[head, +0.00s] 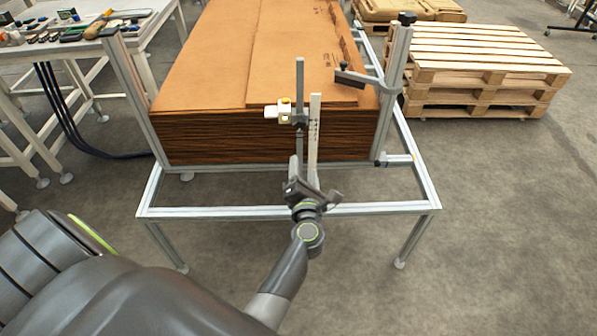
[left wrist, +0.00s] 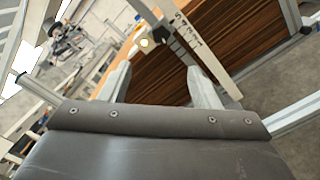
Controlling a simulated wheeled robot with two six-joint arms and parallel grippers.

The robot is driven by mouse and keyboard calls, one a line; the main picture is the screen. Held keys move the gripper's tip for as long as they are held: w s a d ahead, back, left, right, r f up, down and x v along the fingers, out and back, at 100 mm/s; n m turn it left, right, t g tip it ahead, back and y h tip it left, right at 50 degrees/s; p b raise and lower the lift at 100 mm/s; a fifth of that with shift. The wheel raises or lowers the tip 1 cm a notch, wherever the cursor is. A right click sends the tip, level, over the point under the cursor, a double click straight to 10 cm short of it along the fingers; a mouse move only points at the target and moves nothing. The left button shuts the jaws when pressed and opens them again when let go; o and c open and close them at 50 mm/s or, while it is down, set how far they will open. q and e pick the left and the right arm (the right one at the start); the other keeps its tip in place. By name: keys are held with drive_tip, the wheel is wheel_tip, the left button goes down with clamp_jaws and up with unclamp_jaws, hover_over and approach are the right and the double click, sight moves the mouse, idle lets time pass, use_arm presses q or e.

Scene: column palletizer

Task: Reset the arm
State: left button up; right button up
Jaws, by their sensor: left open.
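My left arm reaches in from the bottom left of the head view. Its left gripper (head: 305,172) is over the front rail of the metal frame (head: 235,211), in front of the cardboard stack (head: 220,140). In the left wrist view the two fingers stand apart, with nothing between the fingertips (left wrist: 160,72). The brown stack edges (left wrist: 160,75) show beyond them. A metal post with a yellow-and-white fitting (head: 284,110) and a marked pale strip (head: 314,130) stand just beyond the gripper. Whether the gripper touches them cannot be told. My right gripper is not in view.
A tool table (head: 80,45) with several tools stands at the upper left, with dark cables below it. Wooden pallets (head: 480,70) are stacked at the upper right. Upright posts (head: 394,90) flank the cardboard. The floor at the lower right is clear.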

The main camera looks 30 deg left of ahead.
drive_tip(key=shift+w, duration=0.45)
